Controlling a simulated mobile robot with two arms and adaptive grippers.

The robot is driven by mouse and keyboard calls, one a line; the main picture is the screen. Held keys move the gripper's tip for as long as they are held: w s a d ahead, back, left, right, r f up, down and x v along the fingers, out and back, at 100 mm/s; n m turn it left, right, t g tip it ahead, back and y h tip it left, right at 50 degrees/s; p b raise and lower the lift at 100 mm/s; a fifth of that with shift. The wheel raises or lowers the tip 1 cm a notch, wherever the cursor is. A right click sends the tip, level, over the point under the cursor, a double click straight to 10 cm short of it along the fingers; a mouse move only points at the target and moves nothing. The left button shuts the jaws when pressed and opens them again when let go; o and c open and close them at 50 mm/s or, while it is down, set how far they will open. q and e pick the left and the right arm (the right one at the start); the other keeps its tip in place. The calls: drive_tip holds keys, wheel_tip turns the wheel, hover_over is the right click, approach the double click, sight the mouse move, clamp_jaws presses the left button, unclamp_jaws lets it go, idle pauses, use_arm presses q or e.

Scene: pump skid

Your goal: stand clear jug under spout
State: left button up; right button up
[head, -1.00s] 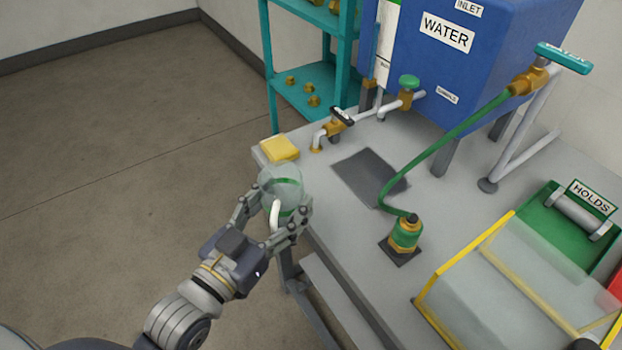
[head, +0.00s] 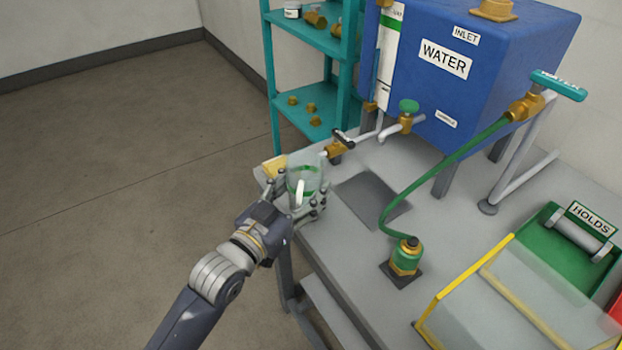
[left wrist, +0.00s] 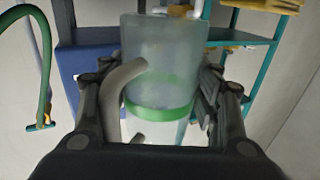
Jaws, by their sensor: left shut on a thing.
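The clear jug (head: 306,172), with a green band and a pale handle, is upright in my left gripper (head: 300,204) at the skid table's left edge. My left gripper is shut on it. In the left wrist view the jug (left wrist: 160,58) fills the middle between the fingers, its handle facing the camera. The brass spout (head: 336,149) with a black lever is just behind and right of the jug's rim in the head view. I cannot tell whether the jug touches the table. My right gripper is not in view.
A yellow sponge-like block (head: 274,166) lies left of the jug, partly hidden. A dark plate (head: 362,193) lies to its right. The blue water tank (head: 470,85) stands behind. A green hose (head: 425,165) runs to a fitting (head: 406,257). A teal shelf (head: 308,120) stands at the back.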

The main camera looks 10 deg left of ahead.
use_arm(q)
drive_tip(key=w, duration=0.4)
drive_tip(key=shift+w+d+f, duration=0.1)
drive_tip(key=shift+w+f, duration=0.05)
drive_tip(key=shift+w+d+f, duration=0.1)
drive_tip(key=shift+w+f, duration=0.5)
drive_tip(key=shift+f, duration=0.3)
drive_tip(key=shift+f+p, duration=0.55)
drive_tip(key=shift+f, duration=0.2)
drive_tip(key=shift+f, duration=0.1)
drive_tip(key=shift+f, duration=0.15)
drive_tip(key=o, duration=1.1)
